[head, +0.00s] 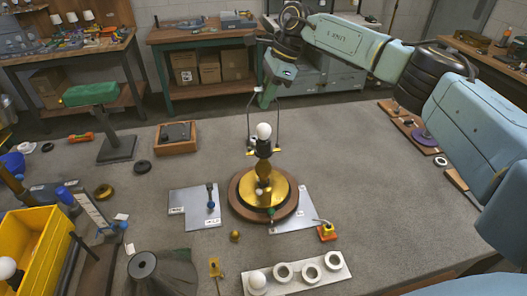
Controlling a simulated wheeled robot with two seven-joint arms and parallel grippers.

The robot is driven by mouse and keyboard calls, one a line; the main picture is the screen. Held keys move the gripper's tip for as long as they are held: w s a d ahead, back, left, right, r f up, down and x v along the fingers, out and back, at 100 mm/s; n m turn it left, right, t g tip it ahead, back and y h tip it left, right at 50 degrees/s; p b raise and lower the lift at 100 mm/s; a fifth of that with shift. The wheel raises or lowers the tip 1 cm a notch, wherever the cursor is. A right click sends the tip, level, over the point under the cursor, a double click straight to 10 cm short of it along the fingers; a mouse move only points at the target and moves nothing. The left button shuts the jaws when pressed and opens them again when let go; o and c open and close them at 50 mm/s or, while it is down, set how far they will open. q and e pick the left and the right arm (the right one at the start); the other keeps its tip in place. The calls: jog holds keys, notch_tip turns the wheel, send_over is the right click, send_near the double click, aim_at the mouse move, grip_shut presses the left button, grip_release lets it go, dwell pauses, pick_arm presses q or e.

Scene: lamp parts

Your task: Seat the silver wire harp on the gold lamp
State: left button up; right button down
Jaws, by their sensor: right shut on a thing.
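The gold lamp (263,168) stands upright on a round wooden base (242,205) near the middle of the table. A white bulb (264,130) sits in its dark socket. The silver wire harp (279,125) stands upright around the bulb, one leg on each side. Its lower ends are close to the small gold tips beside the socket; I cannot tell whether they touch or are seated. My right gripper (264,97) is shut on the top of the harp, above the bulb. The fingertips are small and partly hidden here. My left gripper is not in view.
Grey plates (195,220) lie beside the lamp base. A white holder with rings (325,268) is in front, a dark shade-like cone (160,272) front left, a yellow bin (38,245) far left. A green-topped stand (117,145) is back left. The table's right side is mostly clear.

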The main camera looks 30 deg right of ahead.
jog(key=shift+f, duration=0.5)
dwell(1.3)
jog(key=c, duration=1.2)
grip_release()
jog(key=b+v, duration=0.2)
jog(key=v, duration=1.1)
jog(key=shift+r, duration=0.2)
